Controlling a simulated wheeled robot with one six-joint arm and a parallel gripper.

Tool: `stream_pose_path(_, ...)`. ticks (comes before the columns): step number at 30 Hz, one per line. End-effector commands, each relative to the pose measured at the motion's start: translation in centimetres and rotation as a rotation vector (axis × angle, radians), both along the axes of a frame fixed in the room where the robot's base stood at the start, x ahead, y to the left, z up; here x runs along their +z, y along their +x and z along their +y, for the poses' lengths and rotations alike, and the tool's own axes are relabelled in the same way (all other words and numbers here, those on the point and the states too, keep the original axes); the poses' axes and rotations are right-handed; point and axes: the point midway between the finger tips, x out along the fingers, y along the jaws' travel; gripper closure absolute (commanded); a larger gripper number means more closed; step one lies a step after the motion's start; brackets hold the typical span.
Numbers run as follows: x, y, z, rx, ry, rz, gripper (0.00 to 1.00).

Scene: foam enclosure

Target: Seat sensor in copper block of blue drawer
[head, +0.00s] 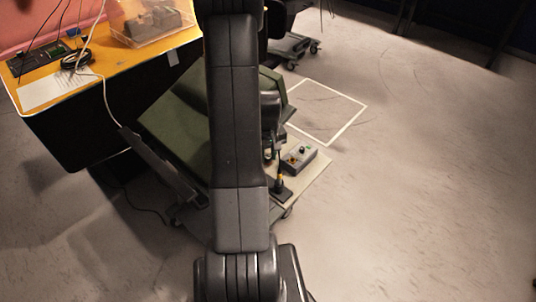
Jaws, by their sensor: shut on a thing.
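My dark arm runs up the middle of the head view and covers much of the green enclosure (178,125). The end of my arm shows to the right of the upper link, and my gripper (268,145) is partly hidden there, beside the enclosure's right side. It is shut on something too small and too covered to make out. I cannot make out the sensor, the blue drawer or its copper block in this view.
The enclosure stands on a wheeled cart whose pale top (311,176) carries a grey control box (298,157) and a dark upright tool on a base (281,188). An orange table (105,68) stands at left. A white floor square (348,122) and open floor lie right.

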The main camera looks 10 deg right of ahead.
Motion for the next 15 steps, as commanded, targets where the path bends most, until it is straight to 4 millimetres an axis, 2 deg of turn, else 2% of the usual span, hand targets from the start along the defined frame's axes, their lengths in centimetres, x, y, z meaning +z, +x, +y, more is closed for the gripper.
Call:
stream_pose_path(5,-0.53,-0.01,0.0,0.0,0.0,0.0,0.95)
stream_pose_path(6,-0.33,0.0,0.0,0.0,0.0,0.0,0.65)
stream_pose_path(8,-0.31,-0.01,0.01,0.0,0.0,0.0,0.53)
stream_pose_path(15,-0.3,-0.01,0.0,0.0,0.0,0.001,0.51)
